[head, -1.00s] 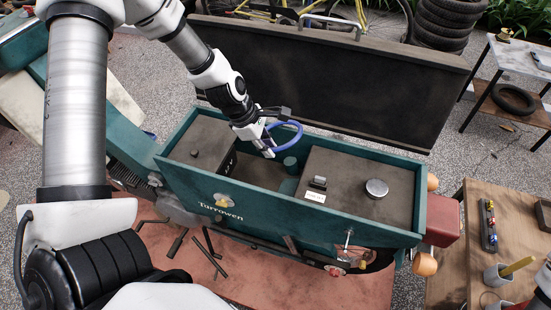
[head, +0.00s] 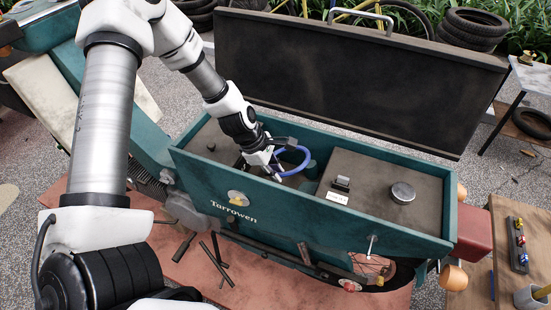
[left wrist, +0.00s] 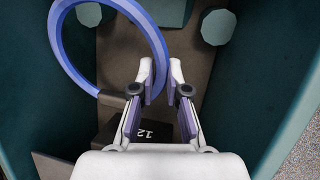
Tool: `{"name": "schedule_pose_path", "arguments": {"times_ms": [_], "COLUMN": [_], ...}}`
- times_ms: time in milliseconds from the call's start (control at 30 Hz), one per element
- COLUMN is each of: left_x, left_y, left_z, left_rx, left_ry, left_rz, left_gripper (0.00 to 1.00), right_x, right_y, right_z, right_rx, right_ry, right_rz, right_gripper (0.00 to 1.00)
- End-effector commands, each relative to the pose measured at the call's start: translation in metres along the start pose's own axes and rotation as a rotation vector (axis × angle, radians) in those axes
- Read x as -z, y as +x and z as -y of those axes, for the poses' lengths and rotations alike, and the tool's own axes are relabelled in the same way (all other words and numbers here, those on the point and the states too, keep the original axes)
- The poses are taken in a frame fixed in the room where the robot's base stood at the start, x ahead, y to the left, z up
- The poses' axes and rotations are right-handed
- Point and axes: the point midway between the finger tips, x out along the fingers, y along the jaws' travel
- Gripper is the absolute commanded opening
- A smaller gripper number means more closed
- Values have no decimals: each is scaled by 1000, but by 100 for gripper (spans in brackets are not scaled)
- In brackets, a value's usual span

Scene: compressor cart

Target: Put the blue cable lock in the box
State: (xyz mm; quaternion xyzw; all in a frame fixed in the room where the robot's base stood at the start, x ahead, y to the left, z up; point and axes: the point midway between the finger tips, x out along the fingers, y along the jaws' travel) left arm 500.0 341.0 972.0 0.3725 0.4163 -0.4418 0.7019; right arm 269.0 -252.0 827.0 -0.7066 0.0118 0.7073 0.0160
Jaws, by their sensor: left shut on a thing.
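The blue cable lock (head: 308,158) is a round blue loop, and it also shows in the left wrist view (left wrist: 59,42) with a dark lock body beside the left finger. My left gripper (head: 279,172) is shut on the lock, with its fingers (left wrist: 160,76) pointing down into the open bay of the teal box (head: 330,228) marked "Tarrowen". The loop sticks out to the right of the fingers in the head view, over the bay. The fingers hide part of the grip. My right gripper is out of view.
Inside the box, a dark cover with a round metal cap (head: 403,193) fills the right side. A teal cylinder (head: 308,168) stands in the bay. The large dark lid (head: 350,80) stands open behind. A wooden table (head: 492,262) stands at the right.

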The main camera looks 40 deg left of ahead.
Motion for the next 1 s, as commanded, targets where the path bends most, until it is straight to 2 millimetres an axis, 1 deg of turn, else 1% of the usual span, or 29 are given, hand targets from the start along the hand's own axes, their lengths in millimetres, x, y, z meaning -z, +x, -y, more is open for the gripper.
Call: {"name": "schedule_pose_path", "arguments": {"times_ms": [33,233,400,433,467,700,933,967,1000], "left_x": [6,10,22,23,24,22,25,24,24], "left_y": [14,25,53,56,58,54,61,60,60], "left_z": [2,4,9,9,9,9,10,10,10], "left_rx": [-1,-1,-1,-1,-1,-1,-1,0,0], "left_ry": [1,1,1,1,1,1,1,1,1], "left_rz": [0,0,0,0,0,0,0,0,0], "left_gripper": [0,0,0,0,0,0,0,21,35], "right_x": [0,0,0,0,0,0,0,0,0], "right_y": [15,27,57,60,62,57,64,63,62], "right_z": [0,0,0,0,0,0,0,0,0], "right_rx": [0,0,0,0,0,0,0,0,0], "right_ry": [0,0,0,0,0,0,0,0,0], "right_rz": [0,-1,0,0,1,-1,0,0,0], "right_gripper": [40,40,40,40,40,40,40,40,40]}}
